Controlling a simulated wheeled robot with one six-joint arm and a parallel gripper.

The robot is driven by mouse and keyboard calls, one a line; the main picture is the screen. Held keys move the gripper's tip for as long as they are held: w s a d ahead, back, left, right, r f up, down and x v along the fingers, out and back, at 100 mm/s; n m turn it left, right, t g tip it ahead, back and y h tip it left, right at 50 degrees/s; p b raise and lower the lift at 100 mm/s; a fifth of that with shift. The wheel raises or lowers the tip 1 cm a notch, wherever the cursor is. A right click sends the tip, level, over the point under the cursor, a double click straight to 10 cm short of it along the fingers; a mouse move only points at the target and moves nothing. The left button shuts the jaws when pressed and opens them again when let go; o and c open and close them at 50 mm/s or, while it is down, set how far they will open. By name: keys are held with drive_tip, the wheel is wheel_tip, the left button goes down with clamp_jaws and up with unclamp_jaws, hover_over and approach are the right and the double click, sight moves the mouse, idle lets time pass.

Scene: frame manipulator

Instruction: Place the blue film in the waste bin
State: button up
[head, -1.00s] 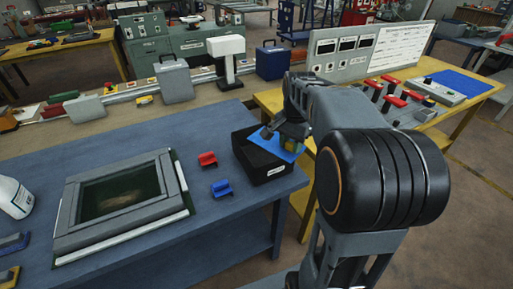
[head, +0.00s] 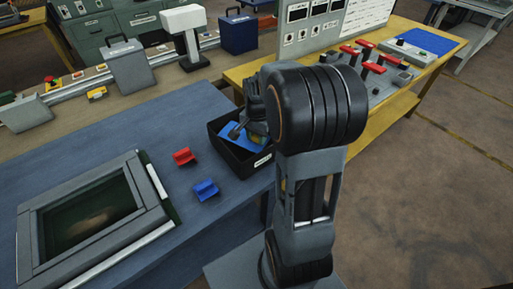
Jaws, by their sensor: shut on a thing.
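The blue film (head: 229,130) is a flat blue sheet inside the outline of the black waste bin (head: 231,158), which stands on the right end of the blue table. My gripper (head: 240,132) is shut on the film and reaches down over the bin's opening. The film appears below the bin's rim, but I cannot tell whether it touches the bottom. My arm hides the bin's right side and part of the film.
A red holder (head: 183,156) and a blue holder (head: 206,189) lie left of the bin. A grey-framed panel (head: 95,222) lies at the table's left. A yellow table (head: 405,97) with a control console stands behind my arm, at the right.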

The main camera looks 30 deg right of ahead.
drive_tip(key=shift+f, duration=3.1)
drive_tip(key=shift+f, duration=0.1)
drive_tip(key=shift+f+b, duration=0.15)
drive_tip(key=shift+b, duration=0.15)
drive_tip(key=o, duration=1)
drive_tip(key=shift+c, duration=0.2)
